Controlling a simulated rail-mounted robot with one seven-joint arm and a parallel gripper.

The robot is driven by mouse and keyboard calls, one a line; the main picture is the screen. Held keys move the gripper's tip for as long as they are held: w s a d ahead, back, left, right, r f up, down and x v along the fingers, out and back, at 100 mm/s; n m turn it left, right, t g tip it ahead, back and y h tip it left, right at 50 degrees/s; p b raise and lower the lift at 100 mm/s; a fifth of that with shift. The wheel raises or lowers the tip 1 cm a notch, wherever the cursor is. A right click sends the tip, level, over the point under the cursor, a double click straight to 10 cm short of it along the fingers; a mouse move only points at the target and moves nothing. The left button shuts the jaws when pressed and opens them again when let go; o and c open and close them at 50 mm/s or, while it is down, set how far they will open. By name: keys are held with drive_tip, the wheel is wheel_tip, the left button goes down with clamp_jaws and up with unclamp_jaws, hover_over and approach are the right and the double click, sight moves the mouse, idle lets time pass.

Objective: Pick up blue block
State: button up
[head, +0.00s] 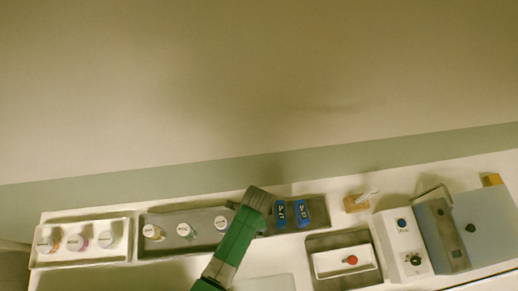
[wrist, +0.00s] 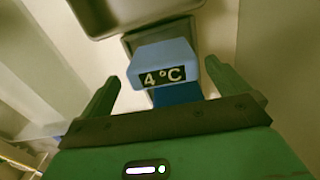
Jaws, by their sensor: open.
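In the wrist view, a blue block (wrist: 165,63) with a "4 °C" label lies between the fingers of my open gripper (wrist: 162,75). A darker blue part (wrist: 178,94) shows below its label. There is a gap to the finger on each side, so the block is not clamped. In the head view, two blue labelled blocks (head: 280,213) (head: 301,212) stand side by side in the right part of a long grey tray (head: 160,219). My green arm reaches over this tray just left of them and hides part of it; my fingers cannot be made out there.
Several bottles with white caps stand in the grey tray's left part (head: 184,230) and in a white tray (head: 80,260).

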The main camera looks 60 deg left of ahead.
drive_tip(key=f, duration=0.4)
drive_tip(key=shift+w+f, duration=0.25)
drive_tip(key=shift+r, duration=0.1)
drive_tip(key=c, duration=1.1)
